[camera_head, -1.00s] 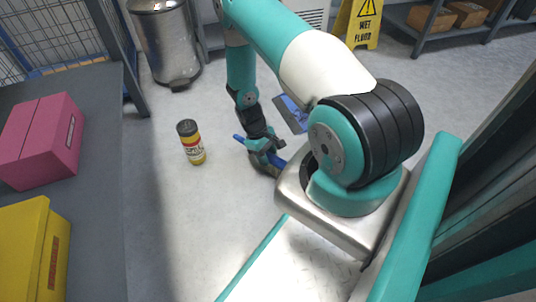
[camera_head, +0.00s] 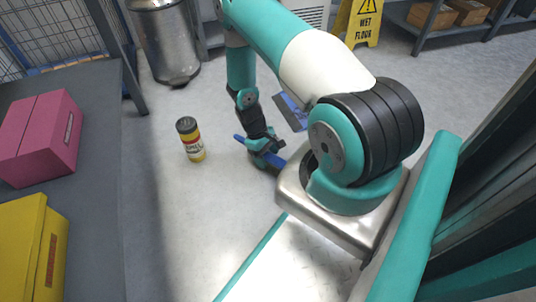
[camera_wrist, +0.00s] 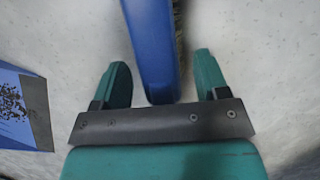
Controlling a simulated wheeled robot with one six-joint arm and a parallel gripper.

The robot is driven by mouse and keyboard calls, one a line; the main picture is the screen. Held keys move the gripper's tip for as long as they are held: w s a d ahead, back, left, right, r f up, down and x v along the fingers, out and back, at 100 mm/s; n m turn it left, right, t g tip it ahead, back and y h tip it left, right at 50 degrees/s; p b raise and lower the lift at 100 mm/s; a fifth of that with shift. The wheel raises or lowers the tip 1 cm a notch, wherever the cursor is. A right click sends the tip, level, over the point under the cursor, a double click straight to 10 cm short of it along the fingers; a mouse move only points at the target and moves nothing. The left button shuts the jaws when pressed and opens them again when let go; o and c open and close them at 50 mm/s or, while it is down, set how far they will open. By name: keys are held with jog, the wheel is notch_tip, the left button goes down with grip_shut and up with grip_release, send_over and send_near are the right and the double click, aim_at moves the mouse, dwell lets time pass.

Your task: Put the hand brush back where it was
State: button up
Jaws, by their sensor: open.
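The hand brush (camera_head: 241,138) is blue and appears to lie on the floor, partly hidden by my gripper in the head view. In the wrist view its blue handle (camera_wrist: 150,48) runs from the top edge down between my fingers, with dark bristles along its right side. My gripper (camera_wrist: 162,72) is open, one green finger on each side of the handle, with a gap on both sides. My gripper (camera_head: 266,150) is low over the brush in the head view. A blue dustpan (camera_head: 292,113) lies on the floor behind; it also shows at the left of the wrist view (camera_wrist: 14,128), with dark debris.
A metal bin (camera_head: 167,40) and a wet floor sign (camera_head: 366,22) stand behind. A grey table (camera_head: 98,190) holds pink (camera_head: 40,137) and yellow (camera_head: 28,245) boxes. Floor around the bottle is clear.

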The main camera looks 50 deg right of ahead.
jog(key=p+v, duration=0.9)
jog(key=v, duration=0.8)
jog(key=shift+r, duration=0.15)
jog(key=w+a+r+n+t+y+p, duration=0.1)
jog(key=a+r+p, duration=0.1)
jog(key=a+r, duration=0.6)
jog(key=w+a+r+n+t+p, duration=0.1)
jog(key=a+r+p, duration=0.15)
jog(key=r, duration=0.95)
jog(key=w+a+r+n+t+y+p, duration=0.1)
jog(key=a+r+p, duration=0.1)
jog(key=a+r, duration=0.65)
jog(key=s+a+r+n+y+p, duration=0.1)
jog(key=s+a+r+p, duration=0.1)
jog(key=s+a+r, duration=0.4)
jog(key=s+a+r+n+t+y+p, duration=0.1)
jog(key=s+a+r+n+p, duration=0.15)
jog(key=s+r, duration=0.55)
jog(key=s+a+r+p, duration=0.2)
jog(key=s+a+r, duration=0.3)
jog(key=r, duration=0.4)
notch_tip(320, 180, up, 37)
jog(key=d+p, duration=0.1)
jog(key=p, duration=3.6)
jog(key=shift+s+d+f, duration=0.2)
jog(key=shift+s, duration=0.2)
